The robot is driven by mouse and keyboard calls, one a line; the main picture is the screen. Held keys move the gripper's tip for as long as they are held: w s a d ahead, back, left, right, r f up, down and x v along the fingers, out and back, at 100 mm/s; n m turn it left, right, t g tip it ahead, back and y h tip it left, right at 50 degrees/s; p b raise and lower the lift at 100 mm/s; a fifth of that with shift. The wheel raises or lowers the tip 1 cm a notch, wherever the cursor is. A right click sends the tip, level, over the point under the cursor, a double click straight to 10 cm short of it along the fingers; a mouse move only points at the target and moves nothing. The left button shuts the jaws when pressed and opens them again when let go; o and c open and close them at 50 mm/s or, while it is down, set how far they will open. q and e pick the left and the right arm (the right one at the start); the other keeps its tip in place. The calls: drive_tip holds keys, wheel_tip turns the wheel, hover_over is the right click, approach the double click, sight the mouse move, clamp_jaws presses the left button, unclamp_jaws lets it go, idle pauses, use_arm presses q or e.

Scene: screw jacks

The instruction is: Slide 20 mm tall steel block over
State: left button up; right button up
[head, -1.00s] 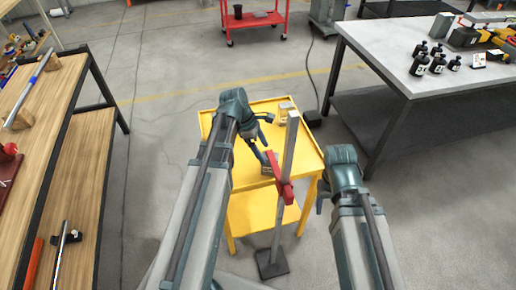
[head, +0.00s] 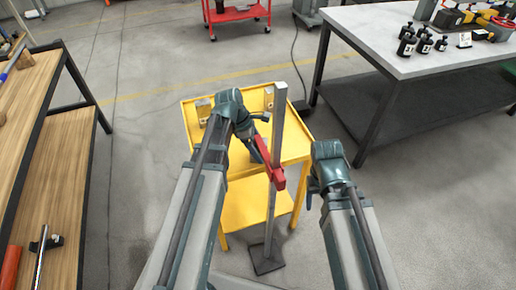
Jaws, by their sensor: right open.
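My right gripper (head: 313,192) hangs at the right of the yellow cart, open, with nothing visible in it. My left gripper (head: 256,140) is above the cart top, beside an upright grey post; its jaws are small and partly covered by its wrist, so I cannot tell their state. A small tan-looking block (head: 203,108) sits at the cart's left rear, and another small piece (head: 268,98) is at the rear near the post. I cannot make out which piece, if any, is the 20 mm steel block.
The yellow cart (head: 295,150) stands ahead. The grey post (head: 278,118) carries a red clamp (head: 271,170) and has a dark floor base (head: 266,258). A wooden bench (head: 32,100) is at left. A grey table (head: 385,45) with several black bottle-like items is at right.

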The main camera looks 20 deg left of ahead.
use_arm(q)
clamp_jaws()
idle(1.3)
